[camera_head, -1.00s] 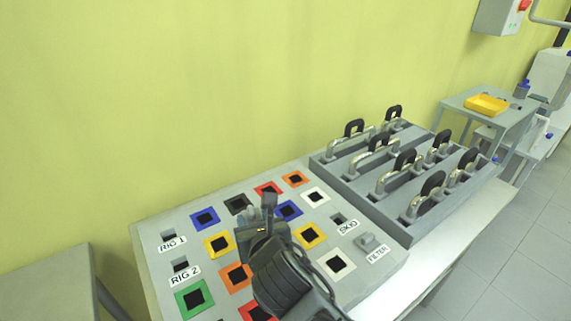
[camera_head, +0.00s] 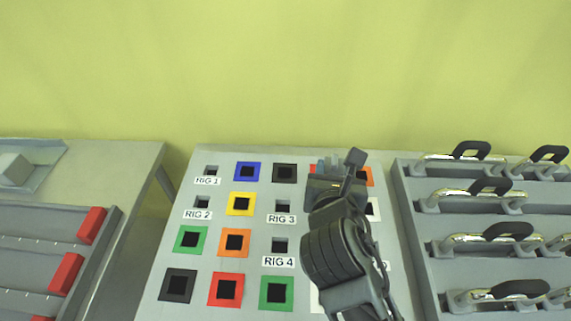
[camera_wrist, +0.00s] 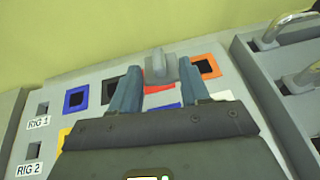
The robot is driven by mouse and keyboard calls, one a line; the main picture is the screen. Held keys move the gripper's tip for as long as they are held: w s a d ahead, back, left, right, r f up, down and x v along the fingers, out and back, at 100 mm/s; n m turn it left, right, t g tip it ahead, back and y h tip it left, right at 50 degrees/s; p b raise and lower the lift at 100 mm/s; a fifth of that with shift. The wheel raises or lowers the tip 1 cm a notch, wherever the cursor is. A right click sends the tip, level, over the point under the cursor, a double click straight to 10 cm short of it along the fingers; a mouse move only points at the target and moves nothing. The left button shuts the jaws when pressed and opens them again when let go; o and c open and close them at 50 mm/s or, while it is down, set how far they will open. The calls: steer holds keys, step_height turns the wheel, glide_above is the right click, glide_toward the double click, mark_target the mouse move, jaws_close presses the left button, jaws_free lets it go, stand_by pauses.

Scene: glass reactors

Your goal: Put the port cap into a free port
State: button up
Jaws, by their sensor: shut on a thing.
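The port cap is a small grey block with a wider base, seen in the wrist view (camera_wrist: 158,64) between the two blue-grey fingers and in the head view (camera_head: 355,158). My gripper (camera_head: 335,168) is shut on it above the back right of the grey port panel (camera_head: 215,222). Small square ports beside the labels RIG 1 (camera_head: 211,171), RIG 2 (camera_head: 202,202), RIG 3 (camera_head: 282,206) and RIG 4 (camera_head: 279,245) look dark and empty. My arm hides the panel's right part, including most of the other labels.
Coloured frames around dark square openings, such as the blue one (camera_head: 247,163), cover the panel. A grey rack (camera_head: 410,225) with black-topped metal handles stands close on the right. At left is a table (camera_head: 120,160) with a red-handled rack (camera_head: 40,240). A plain wall rises behind.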

step_height(320, 180, up, 4)
steer(key=n+y+p, duration=0.1)
steer(key=y+p, duration=0.1)
glide_above(283, 221)
steer(key=shift+w+a+f+b, duration=0.1)
steer(key=shift+f+b, duration=1.75)
steer(key=shift+b, duration=0.75)
steer(key=shift+a+f+b, duration=0.1)
steer(key=shift+f+b, duration=1.7)
steer(key=shift+b, duration=0.75)
steer(key=shift+f, duration=2.15)
steer(key=shift+f+p, duration=0.3)
steer(key=o, duration=1.1)
steer(key=shift+d, duration=0.1)
steer(key=v, duration=0.7)
steer(key=shift+s+a+r, duration=0.15)
steer(key=shift+s+a, duration=0.05)
steer(key=shift+s, duration=0.2)
